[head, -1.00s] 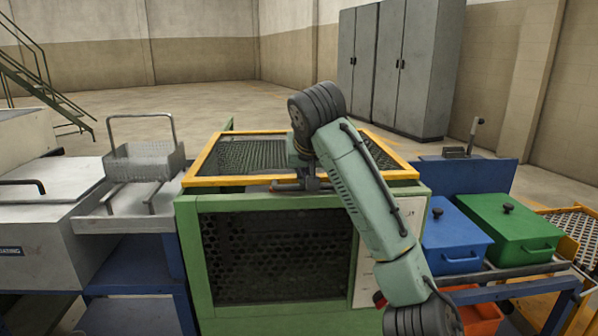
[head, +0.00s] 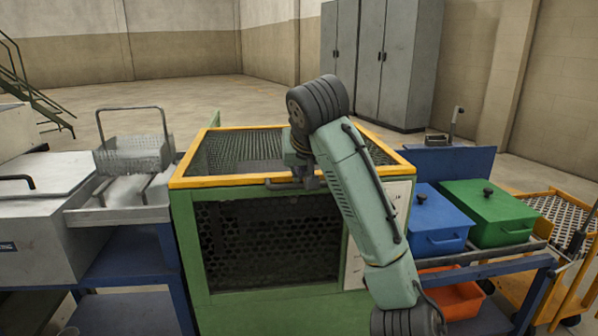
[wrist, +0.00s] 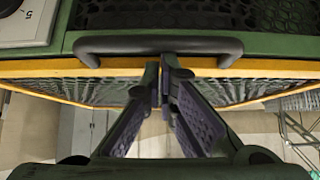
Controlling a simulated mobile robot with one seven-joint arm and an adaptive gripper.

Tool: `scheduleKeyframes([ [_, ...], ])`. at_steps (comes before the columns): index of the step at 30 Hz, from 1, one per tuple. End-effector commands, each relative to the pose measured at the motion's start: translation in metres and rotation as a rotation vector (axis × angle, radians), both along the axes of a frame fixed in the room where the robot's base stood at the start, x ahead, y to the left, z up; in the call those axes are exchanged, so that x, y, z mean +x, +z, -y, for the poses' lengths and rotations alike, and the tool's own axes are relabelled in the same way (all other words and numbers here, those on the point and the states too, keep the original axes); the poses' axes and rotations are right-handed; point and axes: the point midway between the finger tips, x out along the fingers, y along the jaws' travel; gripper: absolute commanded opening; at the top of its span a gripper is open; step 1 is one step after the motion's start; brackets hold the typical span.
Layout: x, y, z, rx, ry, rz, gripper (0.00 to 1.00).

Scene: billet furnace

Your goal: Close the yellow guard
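The yellow guard (head: 221,181) is a yellow-edged frame with dark mesh, lying nearly flat over the top of the green machine (head: 184,245) in the head view. I see no clear gap between its front edge and the machine. Its dark bar handle (head: 275,186) is at the front edge; in the wrist view the handle (wrist: 115,45) runs across the top. My gripper (head: 307,183) is at this handle, partly hidden by my arm. In the wrist view its fingertips (wrist: 164,62) are together, right at the handle's middle. I see nothing clearly held between them.
A wire basket (head: 135,152) stands on a metal rack at left beside a grey unit (head: 35,225). Blue (head: 438,222) and green (head: 490,212) lidded boxes stand on a bench at right, an orange bin (head: 452,299) below. The floor behind is open up to grey cabinets (head: 370,60).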

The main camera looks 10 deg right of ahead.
Motion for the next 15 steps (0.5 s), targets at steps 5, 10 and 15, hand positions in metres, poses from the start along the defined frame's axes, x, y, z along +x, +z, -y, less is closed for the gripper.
scheduleKeyframes([
  [5,-0.003,-0.004,-0.001,-0.003,0.007,-0.017,0.0],
  [10,-0.004,-0.003,-0.001,-0.003,0.007,-0.016,0.0],
  [15,-0.015,0.011,0.001,-0.007,0.003,-0.01,0.0],
])
